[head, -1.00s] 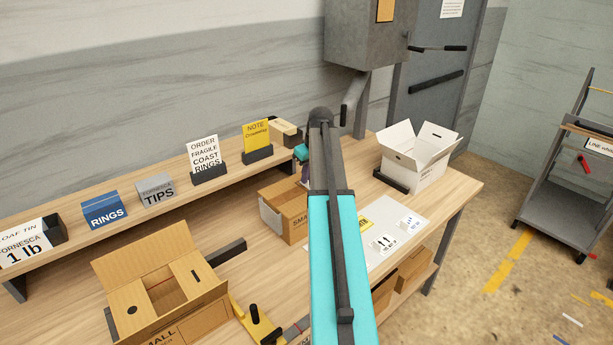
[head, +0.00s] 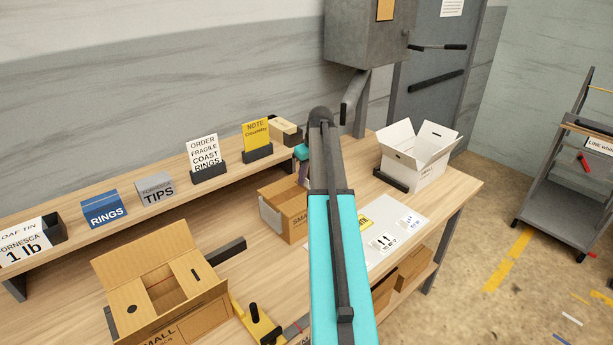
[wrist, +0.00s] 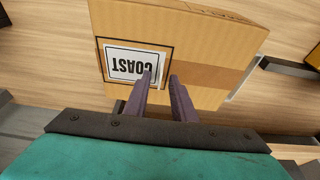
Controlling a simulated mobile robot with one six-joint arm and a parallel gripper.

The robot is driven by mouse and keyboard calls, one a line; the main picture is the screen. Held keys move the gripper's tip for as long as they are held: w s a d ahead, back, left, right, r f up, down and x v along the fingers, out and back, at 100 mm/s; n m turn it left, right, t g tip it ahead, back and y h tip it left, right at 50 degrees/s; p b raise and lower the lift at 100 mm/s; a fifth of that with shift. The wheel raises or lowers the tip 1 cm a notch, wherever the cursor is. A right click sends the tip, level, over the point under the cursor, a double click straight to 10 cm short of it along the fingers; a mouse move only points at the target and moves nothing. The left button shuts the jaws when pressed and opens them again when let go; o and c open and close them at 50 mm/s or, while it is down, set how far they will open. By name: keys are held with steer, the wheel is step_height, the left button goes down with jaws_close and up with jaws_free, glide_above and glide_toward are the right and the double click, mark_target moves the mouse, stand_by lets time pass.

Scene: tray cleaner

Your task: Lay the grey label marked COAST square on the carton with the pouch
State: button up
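The COAST label (wrist: 122,65) is a white face with black letters and a grey edge. In the wrist view it lies flat on the top of a brown carton (wrist: 215,45), inside a dark printed outline, toward the lower left of it. Its lettering reads upside down there. My gripper (wrist: 161,76) has its two purple fingers apart, with the left one over the label's right part. I cannot tell whether they touch it. In the head view the carton (head: 291,216) stands below my gripper, with a whitish patch, perhaps the pouch, on its left side. My arm hides part of it.
An open brown box (head: 205,300) stands at the front left and an open white box (head: 437,165) at the back right. A shelf behind holds upright signs, including a white one (head: 203,151). A white sheet (head: 375,258) with small labels lies right of my arm.

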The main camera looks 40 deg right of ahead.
steer(key=b+v, duration=0.4)
steer(key=v, duration=0.9)
steer(key=shift+r, duration=0.4)
steer(key=shift+s, duration=0.1)
stand_by(0.4)
